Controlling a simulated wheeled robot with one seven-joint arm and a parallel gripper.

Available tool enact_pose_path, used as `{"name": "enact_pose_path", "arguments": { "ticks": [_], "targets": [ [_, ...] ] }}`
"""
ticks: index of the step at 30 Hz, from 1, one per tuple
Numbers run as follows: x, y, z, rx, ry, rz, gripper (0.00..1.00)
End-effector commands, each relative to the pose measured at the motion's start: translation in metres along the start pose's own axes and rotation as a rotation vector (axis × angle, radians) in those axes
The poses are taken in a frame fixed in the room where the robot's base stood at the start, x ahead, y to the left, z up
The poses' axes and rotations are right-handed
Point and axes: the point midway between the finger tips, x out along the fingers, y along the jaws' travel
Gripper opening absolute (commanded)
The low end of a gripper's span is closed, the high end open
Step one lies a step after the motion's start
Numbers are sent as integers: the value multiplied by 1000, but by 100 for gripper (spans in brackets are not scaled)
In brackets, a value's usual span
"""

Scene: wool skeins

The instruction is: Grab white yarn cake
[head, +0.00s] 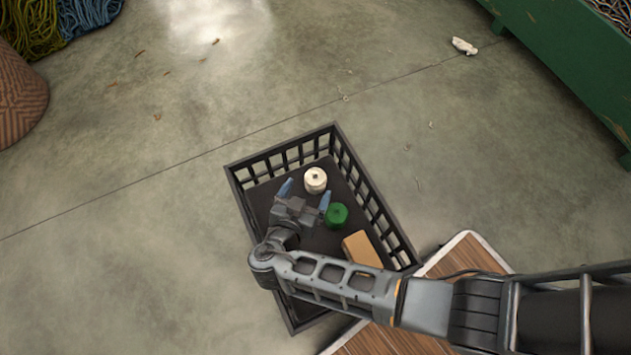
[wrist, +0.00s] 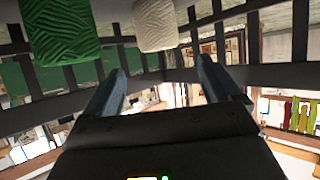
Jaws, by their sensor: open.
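The white yarn cake (head: 316,180) stands in a black slatted crate (head: 377,193), towards its far side. It also shows at the top of the wrist view (wrist: 155,25), beyond the fingertips. My gripper (head: 306,190) is inside the crate, just short of the white cake. Its two blue-grey fingers are spread and nothing is between them. In the wrist view the open fingers (wrist: 160,82) point towards the cake, which is apart from them.
A green yarn cake (head: 336,215) sits close to the right finger and shows in the wrist view (wrist: 60,30). A tan box (head: 362,249) lies in the crate's near right part. Crate walls surround my gripper. A wooden board (head: 465,257) is beside the crate.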

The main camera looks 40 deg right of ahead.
Motion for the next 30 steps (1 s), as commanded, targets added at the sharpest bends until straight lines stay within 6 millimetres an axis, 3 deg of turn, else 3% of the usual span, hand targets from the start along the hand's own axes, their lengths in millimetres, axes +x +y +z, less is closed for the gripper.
{"name": "enact_pose_path", "arguments": {
  "ticks": [2, 10, 19, 30],
  "targets": [
    [6, 0, 10, -1, 0, 0, 90],
    [25, 0, 7, 1, 0, 1, 90],
    [70, 0, 7, 0, 0, 2, 90],
    [78, 0, 6, -1, -1, 0, 89]
  ]
}}
